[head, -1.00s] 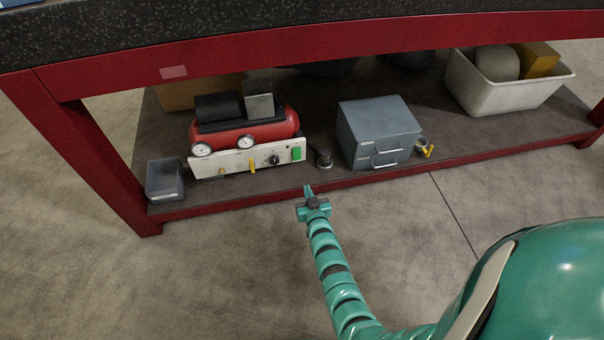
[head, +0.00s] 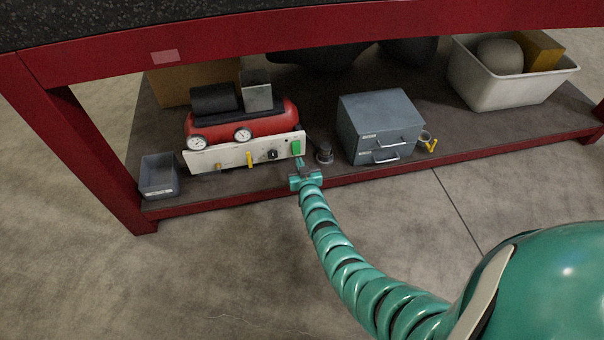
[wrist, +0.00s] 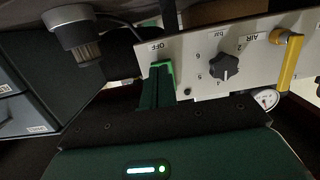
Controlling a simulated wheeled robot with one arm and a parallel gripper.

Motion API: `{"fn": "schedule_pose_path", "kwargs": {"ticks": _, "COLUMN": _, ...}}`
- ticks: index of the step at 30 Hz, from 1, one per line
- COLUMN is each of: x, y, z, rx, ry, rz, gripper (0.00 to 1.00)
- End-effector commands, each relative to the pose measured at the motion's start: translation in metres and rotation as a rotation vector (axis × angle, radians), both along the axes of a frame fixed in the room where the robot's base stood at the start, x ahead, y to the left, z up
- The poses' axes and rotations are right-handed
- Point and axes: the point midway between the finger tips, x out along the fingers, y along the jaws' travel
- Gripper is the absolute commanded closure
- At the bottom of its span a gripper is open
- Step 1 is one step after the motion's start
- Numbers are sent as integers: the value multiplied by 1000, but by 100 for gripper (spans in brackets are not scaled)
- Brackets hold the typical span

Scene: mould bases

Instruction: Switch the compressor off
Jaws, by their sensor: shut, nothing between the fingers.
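The compressor has a red tank (head: 268,122) on a white front panel (head: 225,156) on the low shelf. A green switch (head: 297,147) sits at the panel's right end. In the wrist view the panel appears upside down, with an OFF label (wrist: 155,46) beside the switch, whose bright green edge (wrist: 170,66) shows behind my fingers. My gripper (head: 301,162) is shut and empty, its tips at the switch and covering most of it in the wrist view. I cannot tell whether they touch it or how the switch is set.
A black knob (head: 272,155) and a yellow lever (head: 250,160) are left of the switch. A dark round fitting (head: 324,154) and a grey drawer box (head: 382,128) stand to the right. A grey bin (head: 159,177) is at left. The red tabletop beam (head: 330,42) runs above.

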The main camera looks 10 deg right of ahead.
Motion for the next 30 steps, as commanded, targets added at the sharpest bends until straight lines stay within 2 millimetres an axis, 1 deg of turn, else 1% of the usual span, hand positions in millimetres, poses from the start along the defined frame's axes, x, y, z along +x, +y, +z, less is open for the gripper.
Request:
{"fn": "schedule_pose_path", "kwargs": {"ticks": 1, "x": 7, "y": 0, "z": -1, "rx": -1, "ry": -4, "rz": 0, "gripper": 100}}
{"fn": "schedule_pose_path", "kwargs": {"ticks": 3, "x": 12, "y": 0, "z": -2, "rx": 1, "ry": -4, "rz": 1, "gripper": 100}}
{"fn": "schedule_pose_path", "kwargs": {"ticks": 9, "x": 20, "y": 0, "z": -3, "rx": 0, "ry": -2, "rz": 1, "gripper": 100}}
{"fn": "schedule_pose_path", "kwargs": {"ticks": 22, "x": 21, "y": 0, "z": -3, "rx": 0, "ry": -3, "rz": 1, "gripper": 100}}
{"fn": "schedule_pose_path", "kwargs": {"ticks": 29, "x": 29, "y": 1, "z": -13, "rx": -2, "ry": -66, "rz": 2, "gripper": 100}}
{"fn": "schedule_pose_path", "kwargs": {"ticks": 30, "x": 28, "y": 0, "z": -6, "rx": -2, "ry": -69, "rz": 1, "gripper": 100}}
